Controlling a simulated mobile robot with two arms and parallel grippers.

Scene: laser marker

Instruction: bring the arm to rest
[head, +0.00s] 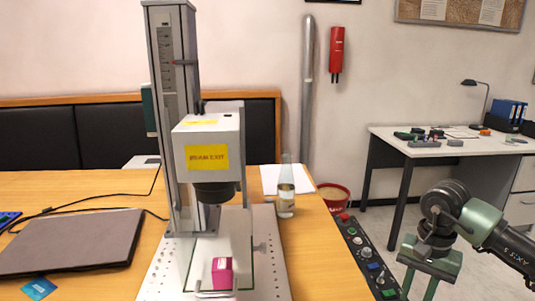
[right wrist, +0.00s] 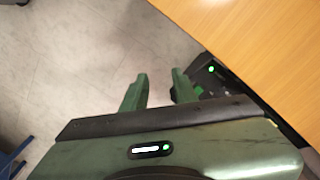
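My right gripper (head: 418,286) hangs at the lower right of the head view, out over the floor to the right of the wooden table. Its two green fingers point down and are apart. In the right wrist view the gripper (right wrist: 158,86) shows a clear gap between its fingers with nothing held, beside the table edge. My left gripper is in neither view. A pink box (head: 222,275) sits on the base plate of the laser marker (head: 207,150), below its head, away from my right gripper.
The wooden table (head: 325,265) bears a dark laptop (head: 70,242), a glass bottle (head: 286,192) and paper. A black control panel (head: 365,255) with buttons runs along its right edge, near my right gripper. A white desk (head: 440,148) stands behind. Floor between is free.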

